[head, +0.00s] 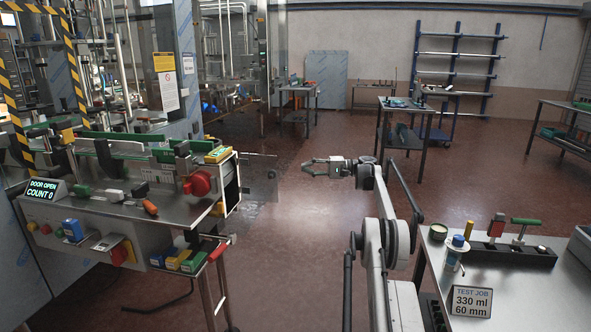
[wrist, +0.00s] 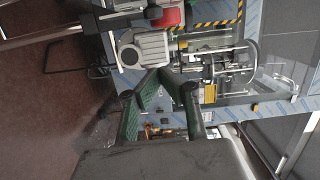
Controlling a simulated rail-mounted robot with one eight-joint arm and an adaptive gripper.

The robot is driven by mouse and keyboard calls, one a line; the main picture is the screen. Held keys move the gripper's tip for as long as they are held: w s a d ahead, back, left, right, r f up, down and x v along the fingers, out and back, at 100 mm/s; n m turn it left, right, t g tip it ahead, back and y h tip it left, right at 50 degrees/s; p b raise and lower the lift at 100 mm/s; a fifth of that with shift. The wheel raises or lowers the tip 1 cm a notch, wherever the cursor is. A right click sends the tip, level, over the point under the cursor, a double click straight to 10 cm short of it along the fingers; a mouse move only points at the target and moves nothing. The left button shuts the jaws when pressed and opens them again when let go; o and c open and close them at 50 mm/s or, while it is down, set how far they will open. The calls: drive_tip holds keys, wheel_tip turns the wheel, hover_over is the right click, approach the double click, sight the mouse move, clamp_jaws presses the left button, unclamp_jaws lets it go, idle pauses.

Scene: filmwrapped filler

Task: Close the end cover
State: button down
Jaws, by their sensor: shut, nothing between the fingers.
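The end cover (head: 261,178) looks like a clear see-through panel standing out from the right end of the machine on the left in the head view. The machine's end opening (head: 231,187) beside it is dark and uncovered. A small display (head: 43,190) on the machine reads "DOOR OPEN COUNT 0". My gripper (head: 306,168) is to the right of the panel in the head view, apart from it in the picture, pointing left. Its green-padded fingers also show in the wrist view (wrist: 160,78), shut and empty. I cannot clearly make out the cover in the wrist view.
The machine's worktop (head: 118,208) carries a red knob (head: 199,183) and small coloured parts. At right is a bench (head: 540,275) with a job sign (head: 471,301). The floor between is clear.

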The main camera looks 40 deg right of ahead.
drive_tip(key=w+a+b, duration=0.1)
drive_tip(key=w+a, duration=0.2)
drive_tip(key=a, duration=0.7)
drive_tip(key=shift+w+a, duration=0.15)
drive_tip(key=shift+w, duration=0.1)
drive_tip(key=shift+s, duration=0.15)
idle(0.4)
